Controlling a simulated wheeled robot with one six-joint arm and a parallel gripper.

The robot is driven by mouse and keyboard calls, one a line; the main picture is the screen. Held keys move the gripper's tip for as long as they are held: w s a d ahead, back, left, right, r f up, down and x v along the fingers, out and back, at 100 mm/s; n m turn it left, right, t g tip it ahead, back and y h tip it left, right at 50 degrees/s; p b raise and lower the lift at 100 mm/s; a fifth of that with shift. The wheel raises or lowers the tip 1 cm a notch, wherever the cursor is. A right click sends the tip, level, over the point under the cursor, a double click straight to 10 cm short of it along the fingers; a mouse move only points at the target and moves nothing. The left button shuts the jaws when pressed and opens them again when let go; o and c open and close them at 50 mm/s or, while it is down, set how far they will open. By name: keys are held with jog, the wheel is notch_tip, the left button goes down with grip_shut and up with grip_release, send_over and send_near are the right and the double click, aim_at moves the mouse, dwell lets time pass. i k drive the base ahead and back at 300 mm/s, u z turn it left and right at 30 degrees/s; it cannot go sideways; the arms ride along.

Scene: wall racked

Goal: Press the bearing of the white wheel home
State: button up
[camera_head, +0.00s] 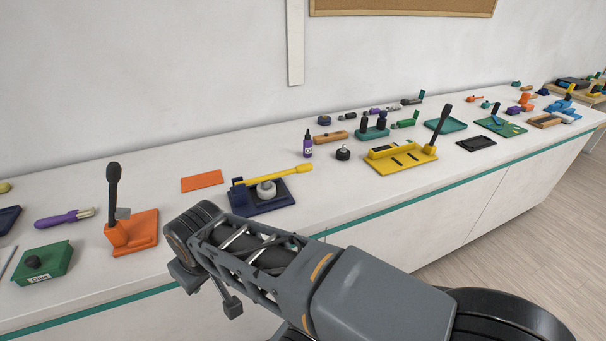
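A white wheel (268,189) with a grey centre sits on the base of a dark blue press (243,206). The press has a yellow lever (280,174) that lies nearly level over the wheel, its handle end to the right. The lever partly covers the wheel, and I cannot make out the bearing or how deep it sits. My arm reaches in from the lower right, and my gripper (208,290) is at its far end, low in front of the bench and apart from the press.
An orange lever stand (132,236) with a raised black handle and a green box (42,263) are left of the press. A flat orange mat (202,181) lies behind it. A purple bottle (308,146), a black knob (343,154) and a yellow fixture (398,160) are to the right.

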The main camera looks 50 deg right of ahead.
aim_at(305, 168)
jog(key=u, duration=0.45)
jog(key=k, duration=1.05)
jog(key=z, duration=0.55)
jog(key=i, duration=0.75)
jog(key=z, duration=0.85)
jog(key=i, duration=0.5)
jog(key=z, duration=0.05)
